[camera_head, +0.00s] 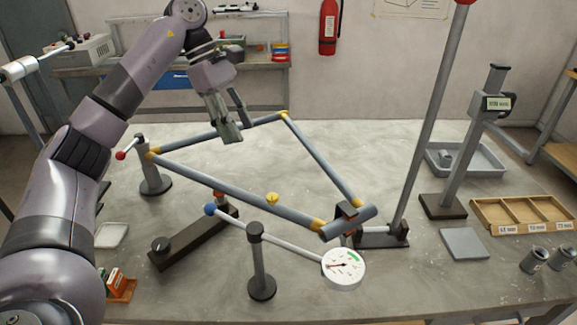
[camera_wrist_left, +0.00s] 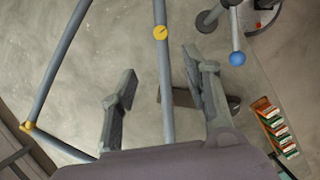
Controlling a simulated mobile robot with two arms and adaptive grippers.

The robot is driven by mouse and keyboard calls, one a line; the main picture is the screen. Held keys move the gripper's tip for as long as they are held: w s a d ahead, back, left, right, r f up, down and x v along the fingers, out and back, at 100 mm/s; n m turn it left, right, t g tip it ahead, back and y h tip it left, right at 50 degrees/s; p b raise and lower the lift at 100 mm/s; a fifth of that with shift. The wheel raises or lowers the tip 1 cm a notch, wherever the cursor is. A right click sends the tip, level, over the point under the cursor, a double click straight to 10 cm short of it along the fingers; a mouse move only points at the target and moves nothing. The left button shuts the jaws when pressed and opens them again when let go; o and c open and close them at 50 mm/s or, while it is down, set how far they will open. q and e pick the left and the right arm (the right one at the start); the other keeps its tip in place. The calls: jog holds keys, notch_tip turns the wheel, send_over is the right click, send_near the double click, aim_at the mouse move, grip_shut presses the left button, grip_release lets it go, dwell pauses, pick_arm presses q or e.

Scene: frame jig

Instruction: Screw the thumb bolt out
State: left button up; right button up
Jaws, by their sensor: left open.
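The yellow thumb bolt (camera_head: 272,198) sits at the lower tube (camera_head: 215,182) of the blue-grey frame. In the left wrist view the bolt (camera_wrist_left: 160,33) is a round yellow head with a dark line across it, beyond the fingertips. My left gripper (camera_head: 238,126) is open and empty, above the frame and to the upper left of the bolt. In the left wrist view the fingers (camera_wrist_left: 160,76) stand apart, with the tube passing between them in the picture. The bolt's shank is hidden. My right gripper is not in view.
A blue-knobbed lever (camera_head: 210,210) and a white dial gauge (camera_head: 344,267) are near the bolt. A red-knobbed clamp post (camera_head: 154,178) stands at the frame's left corner. A tall grey post (camera_head: 430,115) rises to the right. The table inside the frame is clear.

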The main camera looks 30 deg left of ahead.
pick_arm(q)
jog(key=w, duration=0.1)
jog(key=b, duration=0.3)
send_near(272, 196)
jog(key=p+x, duration=0.1)
jog(key=x, duration=0.6)
jog(key=shift+w+d+f+p, duration=0.1)
jog(key=shift+f+p, duration=0.2)
jog(key=shift+f, duration=0.05)
grip_shut()
